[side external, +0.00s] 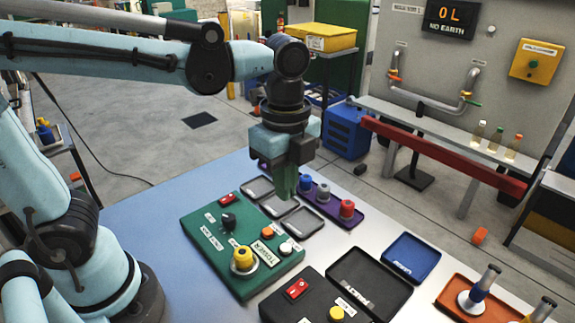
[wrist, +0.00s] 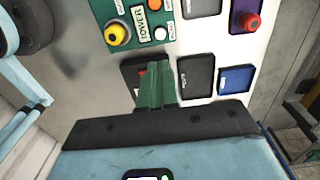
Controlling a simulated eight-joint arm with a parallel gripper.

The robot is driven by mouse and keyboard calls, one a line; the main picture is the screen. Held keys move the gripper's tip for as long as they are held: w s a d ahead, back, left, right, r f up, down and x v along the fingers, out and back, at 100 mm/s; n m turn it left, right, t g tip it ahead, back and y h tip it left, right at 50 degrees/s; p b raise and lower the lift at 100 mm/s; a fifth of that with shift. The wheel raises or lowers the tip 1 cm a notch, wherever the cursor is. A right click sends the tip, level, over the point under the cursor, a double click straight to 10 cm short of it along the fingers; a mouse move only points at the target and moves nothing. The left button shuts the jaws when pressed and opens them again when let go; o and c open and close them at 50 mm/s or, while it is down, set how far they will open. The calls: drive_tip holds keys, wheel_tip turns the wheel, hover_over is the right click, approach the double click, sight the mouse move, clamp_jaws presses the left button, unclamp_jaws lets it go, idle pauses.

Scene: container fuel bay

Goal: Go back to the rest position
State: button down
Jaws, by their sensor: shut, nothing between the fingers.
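My gripper (side external: 286,190) hangs over the table, fingers pointing down, above the far end of the green panel and beside the grey trays. Its green fingers are together with nothing between them. In the wrist view the closed fingers (wrist: 156,92) cover part of a black box. The green panel (side external: 222,262) carries a yellow knob (side external: 243,257), a black knob, an orange button and a label reading TOWER. My arm reaches in from the left.
A purple tray (side external: 328,212) holds a blue, a grey and a red piece. A black open case (side external: 370,283), a blue tray (side external: 411,257) and an orange tray (side external: 455,303) lie to the right. Bare blue table (side external: 150,215) is free at left. A red rail (side external: 440,155) stands behind.

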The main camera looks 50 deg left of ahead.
drive_tip(key=a+f+n+t, duration=0.2)
drive_tip(key=a+n+t, duration=0.5)
drive_tip(key=n, duration=1.1)
drive_tip(key=a, duration=0.3)
drive_tip(key=shift+s+f, duration=0.2)
drive_tip(key=shift+s, duration=0.1)
